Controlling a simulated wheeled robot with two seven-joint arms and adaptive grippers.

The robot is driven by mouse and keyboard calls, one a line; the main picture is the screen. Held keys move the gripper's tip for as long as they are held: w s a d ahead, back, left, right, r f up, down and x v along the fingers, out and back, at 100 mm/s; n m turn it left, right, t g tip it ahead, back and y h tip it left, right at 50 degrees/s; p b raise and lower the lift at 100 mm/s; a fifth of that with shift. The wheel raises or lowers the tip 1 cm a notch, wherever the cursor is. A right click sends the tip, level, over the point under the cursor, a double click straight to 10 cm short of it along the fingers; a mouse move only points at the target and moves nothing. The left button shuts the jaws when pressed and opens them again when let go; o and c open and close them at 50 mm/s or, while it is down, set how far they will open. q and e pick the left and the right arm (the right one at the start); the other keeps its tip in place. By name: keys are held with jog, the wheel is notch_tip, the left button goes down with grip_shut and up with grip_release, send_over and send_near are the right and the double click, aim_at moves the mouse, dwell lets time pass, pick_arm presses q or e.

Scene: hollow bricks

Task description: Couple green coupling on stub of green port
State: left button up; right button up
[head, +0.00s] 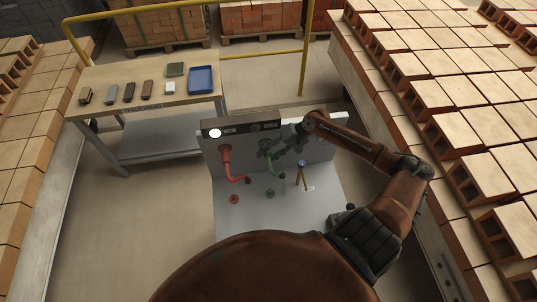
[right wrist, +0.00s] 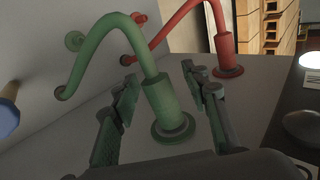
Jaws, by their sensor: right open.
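The green coupling (right wrist: 163,100) is a thick sleeve at the end of a curved green hose. In the right wrist view it is at or on a round green flange (right wrist: 175,130) on the grey upright panel; whether it is fully seated I cannot tell. A second round green fitting (right wrist: 75,41) is on the base plate; it also shows in the head view (head: 269,193). My right gripper (head: 268,152) is open, its fingers (right wrist: 163,103) on either side of the coupling with visible gaps. In the head view it hides the coupling. My left gripper is out of view.
A red hose (head: 227,165) with its sleeve (right wrist: 226,52) is beside the green one. A blue-topped post (head: 301,163) stands on the base plate to the right. A work table (head: 140,87) and brick stacks (head: 435,80) surround the clear floor.

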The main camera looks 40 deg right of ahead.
jog(key=v, duration=1.2)
jog(key=x, duration=1.2)
jog(key=shift+s+a, duration=0.2)
jog(key=shift+s, duration=0.2)
jog(key=shift+w, duration=0.1)
